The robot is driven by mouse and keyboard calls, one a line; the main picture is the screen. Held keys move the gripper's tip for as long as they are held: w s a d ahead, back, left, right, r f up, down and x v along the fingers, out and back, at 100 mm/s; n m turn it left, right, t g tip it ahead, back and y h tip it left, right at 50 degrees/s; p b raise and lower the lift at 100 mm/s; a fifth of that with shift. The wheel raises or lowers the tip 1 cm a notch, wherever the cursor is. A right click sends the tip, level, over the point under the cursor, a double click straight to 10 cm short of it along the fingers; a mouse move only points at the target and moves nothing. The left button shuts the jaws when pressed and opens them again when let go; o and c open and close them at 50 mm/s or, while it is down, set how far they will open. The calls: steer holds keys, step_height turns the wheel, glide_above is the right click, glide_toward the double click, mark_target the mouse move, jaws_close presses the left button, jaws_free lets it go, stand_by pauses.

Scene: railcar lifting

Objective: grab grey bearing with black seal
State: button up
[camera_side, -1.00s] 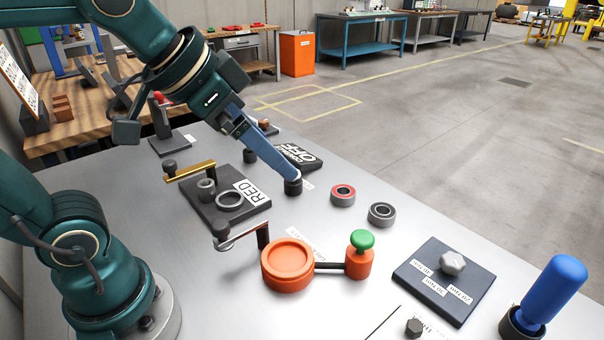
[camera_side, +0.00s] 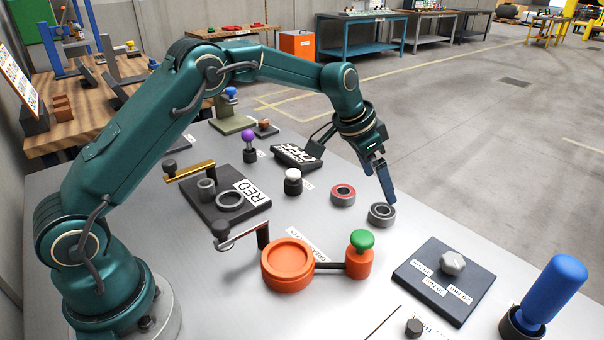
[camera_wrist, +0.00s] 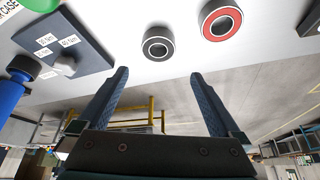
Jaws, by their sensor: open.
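The grey bearing with the black seal (camera_side: 381,215) lies flat on the metal table, right of the red-sealed bearing (camera_side: 343,195). In the wrist view the black-sealed bearing (camera_wrist: 158,44) is beyond the fingertips, near the middle line between them. The red-sealed bearing (camera_wrist: 221,19) is to its upper right. My gripper (camera_wrist: 158,72) is open, with two blue fingers spread apart and nothing between them. In the side view my gripper (camera_side: 388,200) hangs over the black-sealed bearing, fingertips close to its upper edge; I cannot tell whether they touch.
An orange round fixture (camera_side: 287,266) with a green-knobbed part (camera_side: 361,256) stands nearby at front left. A dark plate with a grey knob (camera_side: 446,280) lies to the front right. A white-topped black post (camera_side: 293,182) stands left of the bearings.

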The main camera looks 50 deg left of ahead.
mark_target(379, 210)
steer(key=f, duration=0.3)
steer(key=shift+s+g, duration=0.25)
steer(key=shift+g, duration=0.05)
steer(key=shift+x, duration=2.4)
steer(key=shift+c, duration=0.3)
jaws_close()
